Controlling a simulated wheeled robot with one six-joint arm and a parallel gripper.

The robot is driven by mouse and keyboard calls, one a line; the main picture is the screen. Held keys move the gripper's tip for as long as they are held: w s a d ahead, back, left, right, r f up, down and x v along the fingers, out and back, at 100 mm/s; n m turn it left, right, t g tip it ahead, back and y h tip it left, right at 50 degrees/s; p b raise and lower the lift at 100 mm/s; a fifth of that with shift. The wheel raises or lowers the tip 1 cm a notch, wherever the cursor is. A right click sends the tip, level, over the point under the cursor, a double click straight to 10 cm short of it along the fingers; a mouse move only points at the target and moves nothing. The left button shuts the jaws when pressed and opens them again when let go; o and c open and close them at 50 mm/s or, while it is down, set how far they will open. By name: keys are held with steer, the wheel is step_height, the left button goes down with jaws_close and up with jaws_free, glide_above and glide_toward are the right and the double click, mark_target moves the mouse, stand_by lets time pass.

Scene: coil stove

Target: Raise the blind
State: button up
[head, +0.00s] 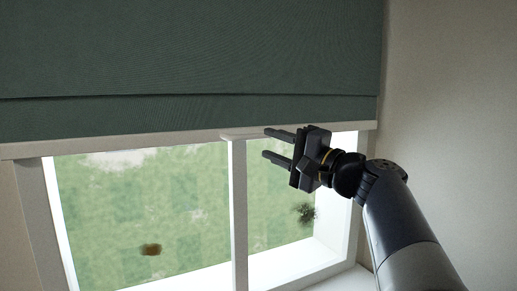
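The dark green blind (190,50) covers the upper part of the window in the head view. It has a fold across its lower part and a pale bottom bar (110,143) along its lower edge. My gripper (266,143) is open, its two fingers pointing left. The fingers are at the height of the bottom bar, near the top of the window's middle post. The upper finger overlaps the bar in the picture. I cannot tell whether it touches the bar. Nothing shows between the fingers.
Below the blind is a white window frame (238,215) with a middle post and two panes showing green ground outside. The sill (340,281) is at the bottom right. A plain wall (450,110) stands to the right, close to my arm.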

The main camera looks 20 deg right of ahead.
mark_target(251, 138)
steer(key=shift+b+v, duration=0.55)
steer(key=shift+v, duration=1.6)
steer(key=p+x, duration=0.4)
steer(key=x, duration=0.5)
steer(key=shift+w+a+r, duration=0.15)
steer(key=shift+w, duration=0.1)
steer(key=shift+w+a, duration=0.35)
steer(key=shift+w, duration=0.2)
steer(key=shift+f, duration=0.25)
